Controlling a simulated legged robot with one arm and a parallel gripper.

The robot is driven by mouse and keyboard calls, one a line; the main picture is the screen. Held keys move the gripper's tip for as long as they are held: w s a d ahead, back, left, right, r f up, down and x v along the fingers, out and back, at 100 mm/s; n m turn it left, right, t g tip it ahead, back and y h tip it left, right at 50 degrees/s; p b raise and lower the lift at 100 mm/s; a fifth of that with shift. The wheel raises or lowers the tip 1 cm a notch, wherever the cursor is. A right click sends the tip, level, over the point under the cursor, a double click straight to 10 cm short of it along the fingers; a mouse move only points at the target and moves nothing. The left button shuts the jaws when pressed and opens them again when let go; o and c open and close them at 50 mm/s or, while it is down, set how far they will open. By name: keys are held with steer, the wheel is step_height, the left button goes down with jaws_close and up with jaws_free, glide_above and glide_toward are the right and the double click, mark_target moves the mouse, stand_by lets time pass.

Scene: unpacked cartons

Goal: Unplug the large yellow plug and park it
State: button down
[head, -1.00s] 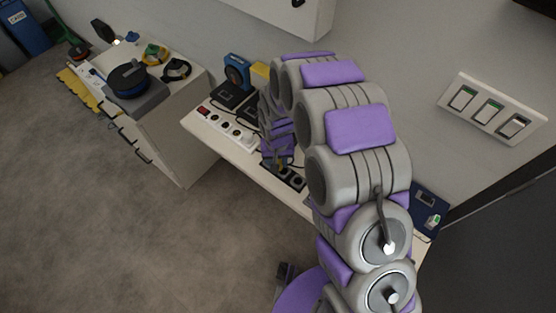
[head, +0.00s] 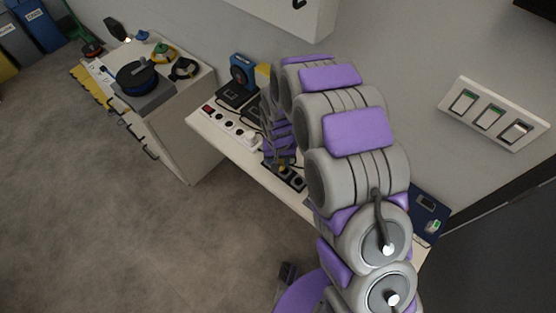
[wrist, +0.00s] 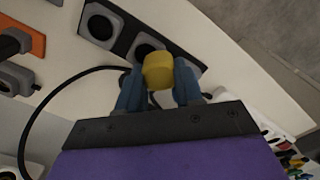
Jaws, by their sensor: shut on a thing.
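The large yellow plug (wrist: 158,70) is between the two blue fingers of my gripper (wrist: 158,82) in the wrist view. My gripper is shut on it. The plug is over the black socket strip (wrist: 125,42), which has round grey sockets. I cannot tell whether the plug is seated in a socket or just above it. In the head view the black socket strip (head: 297,181) lies on the white bench (head: 268,179), and my arm hides most of the gripper and plug.
A black cable (wrist: 42,108) curves at the left of the wrist view, near an orange-based socket (wrist: 37,40). A second cabinet (head: 181,139) stands at the left.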

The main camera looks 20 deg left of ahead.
steer(key=shift+a, duration=0.15)
steer(key=shift+d, duration=0.2)
steer(key=shift+s+d+r, duration=0.1)
steer(key=shift+d+r, duration=0.1)
steer(key=shift+d, duration=0.45)
steer(key=shift+d+f+p, duration=0.25)
steer(key=shift+f+p, duration=0.1)
steer(key=shift+p, duration=0.1)
stand_by(1.4)
steer(key=shift+f, duration=0.3)
stand_by(0.4)
steer(key=c, duration=0.7)
jaws_free()
steer(key=shift+o, duration=0.2)
steer(key=shift+r, duration=0.1)
